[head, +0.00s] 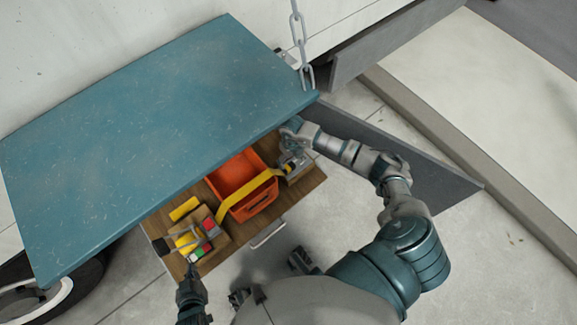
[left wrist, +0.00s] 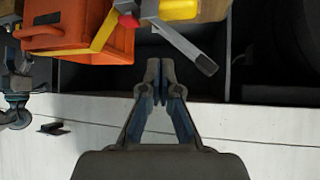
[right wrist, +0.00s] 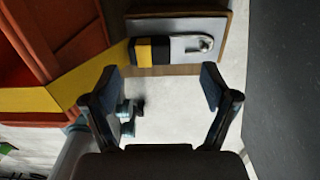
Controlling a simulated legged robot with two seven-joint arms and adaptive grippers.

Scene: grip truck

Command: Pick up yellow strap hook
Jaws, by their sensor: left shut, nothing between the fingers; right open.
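The yellow strap (head: 250,190) runs across the orange crate (head: 238,172) in the open drawer. Its metal hook (right wrist: 195,47), joined to a black and yellow end piece (right wrist: 152,50), lies on a grey block on the drawer's right side. My right gripper (right wrist: 161,84) is open and empty close to the hook, with the hook beyond its fingertips in the right wrist view. In the head view the right gripper (head: 291,140) partly blends with the hook area. My left gripper (left wrist: 160,75) is shut and empty; in the head view it (head: 190,272) is near the drawer's front left.
The blue lid (head: 150,125) overhangs the back of the wooden drawer (head: 308,184). A chain (head: 301,45) hangs at the lid's right corner. Red, green and yellow items (head: 205,240) fill the drawer's left side.

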